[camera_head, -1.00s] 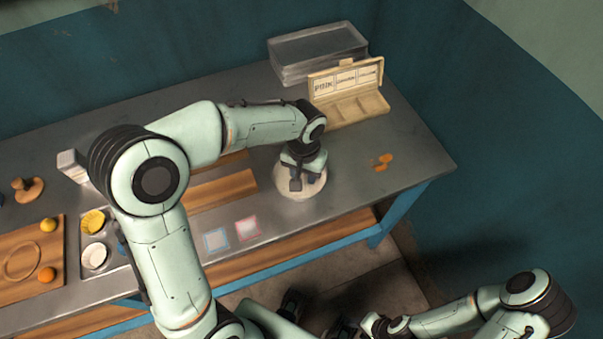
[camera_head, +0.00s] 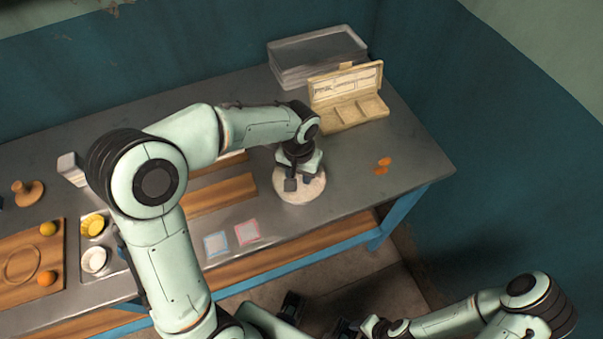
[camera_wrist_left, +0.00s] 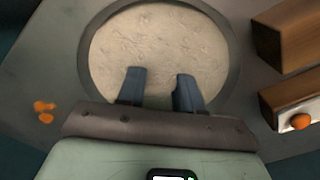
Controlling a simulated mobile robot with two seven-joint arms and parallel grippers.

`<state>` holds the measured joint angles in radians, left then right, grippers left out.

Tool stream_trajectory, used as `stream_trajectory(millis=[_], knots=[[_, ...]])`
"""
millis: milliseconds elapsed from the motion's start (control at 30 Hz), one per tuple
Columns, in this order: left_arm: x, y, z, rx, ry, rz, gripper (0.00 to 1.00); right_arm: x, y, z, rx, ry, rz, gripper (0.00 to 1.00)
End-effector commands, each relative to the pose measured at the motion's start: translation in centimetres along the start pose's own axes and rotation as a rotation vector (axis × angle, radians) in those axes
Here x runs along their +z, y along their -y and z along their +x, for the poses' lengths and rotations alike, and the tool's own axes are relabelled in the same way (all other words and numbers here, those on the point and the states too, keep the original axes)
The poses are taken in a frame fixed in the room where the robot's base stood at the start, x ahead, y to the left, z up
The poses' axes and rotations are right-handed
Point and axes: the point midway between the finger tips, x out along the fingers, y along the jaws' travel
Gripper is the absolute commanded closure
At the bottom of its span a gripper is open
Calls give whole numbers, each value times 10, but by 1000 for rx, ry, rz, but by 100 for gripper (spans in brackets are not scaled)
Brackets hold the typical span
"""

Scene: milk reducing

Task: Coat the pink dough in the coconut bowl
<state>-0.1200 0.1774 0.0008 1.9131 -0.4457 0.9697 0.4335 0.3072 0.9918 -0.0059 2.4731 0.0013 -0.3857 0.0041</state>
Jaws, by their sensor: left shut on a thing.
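The coconut bowl (camera_head: 302,196) is a round vessel full of pale, grainy coconut, near the right part of the table. It fills the upper middle of the left wrist view (camera_wrist_left: 160,35). My left gripper (camera_head: 300,182) is over the bowl, pointing down. In the left wrist view its two dark fingertips (camera_wrist_left: 158,76) lie over the coconut with a gap between them. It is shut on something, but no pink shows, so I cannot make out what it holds. My right arm (camera_head: 455,318) is low at the right, away from the table, and its fingers are unclear.
A cream box with compartments (camera_head: 350,112) and stacked clear trays (camera_head: 318,55) stand at the back. Orange pieces (camera_head: 382,166) lie right of the bowl. Wooden boards (camera_head: 218,193) lie to its left. Blue-edged (camera_head: 216,243) and pink-edged squares (camera_head: 247,232) lie at the front.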

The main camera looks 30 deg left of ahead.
Motion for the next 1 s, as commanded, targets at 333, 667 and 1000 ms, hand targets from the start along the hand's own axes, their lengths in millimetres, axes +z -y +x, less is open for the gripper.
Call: stream_trajectory(millis=[333, 667, 1000], knots=[[6, -4, 0, 0, 0, 1, 94, 1, -2, 4, 1, 1, 0, 57], [6, -11, 0, 0, 0, 1, 94, 1, -1, 3, 0, 2, 0, 57], [0, -14, 0, 0, 1, 0, 94, 0, 0, 0, 0, 0, 0, 57]])
